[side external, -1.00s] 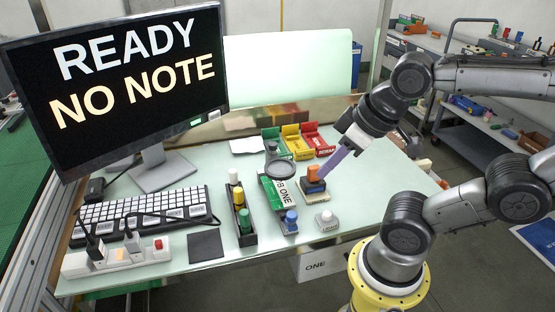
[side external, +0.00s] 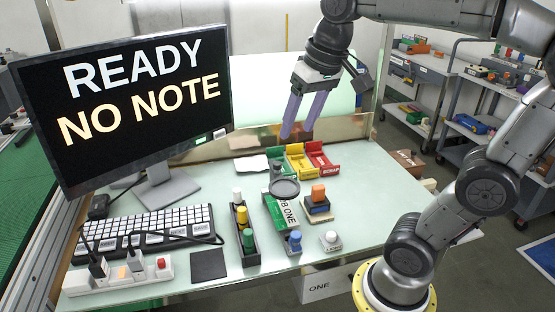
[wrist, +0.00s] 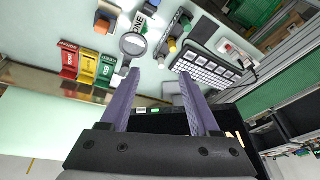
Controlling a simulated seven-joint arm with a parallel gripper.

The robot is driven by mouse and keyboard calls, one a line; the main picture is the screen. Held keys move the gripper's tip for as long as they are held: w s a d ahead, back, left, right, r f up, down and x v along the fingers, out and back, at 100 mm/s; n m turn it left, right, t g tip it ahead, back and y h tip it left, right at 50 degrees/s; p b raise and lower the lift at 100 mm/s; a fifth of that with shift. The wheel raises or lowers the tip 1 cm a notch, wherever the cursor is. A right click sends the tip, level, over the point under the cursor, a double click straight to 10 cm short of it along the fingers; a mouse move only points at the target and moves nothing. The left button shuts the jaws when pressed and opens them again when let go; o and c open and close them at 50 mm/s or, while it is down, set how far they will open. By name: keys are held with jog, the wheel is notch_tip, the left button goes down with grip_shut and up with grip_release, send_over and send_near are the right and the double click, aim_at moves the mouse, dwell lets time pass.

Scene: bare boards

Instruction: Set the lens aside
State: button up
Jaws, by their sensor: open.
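The lens, a round magnifier with a dark rim (side external: 285,188), lies over the green-and-white card marked ONE (side external: 287,212) on the table. My gripper (side external: 297,135) has two purple fingers, apart and empty. It hangs above the back of the table, higher than the lens and clear of it. In the wrist view my gripper (wrist: 155,75) has nothing between its fingertips.
Green, yellow and red bins (side external: 299,160) stand behind the lens. An orange-topped block (side external: 318,203) and a white-knobbed button (side external: 330,241) are to its right. A black rack of coloured pegs (side external: 244,235) is to its left. A dark square pad (side external: 208,264) lies bare near the front.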

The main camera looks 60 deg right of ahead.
jog(key=w+d+m+g, duration=0.1)
jog(key=w+d+m, duration=0.1)
jog(key=w+d, duration=0.3)
jog(key=m+g, duration=0.2)
jog(key=g, duration=0.1)
send_over(277, 163)
notch_tip(277, 163, down, 7)
jog(key=shift+y, duration=0.3)
notch_tip(277, 163, down, 13)
jog(key=shift+f, duration=0.15)
grip_shut()
dwell(0.5)
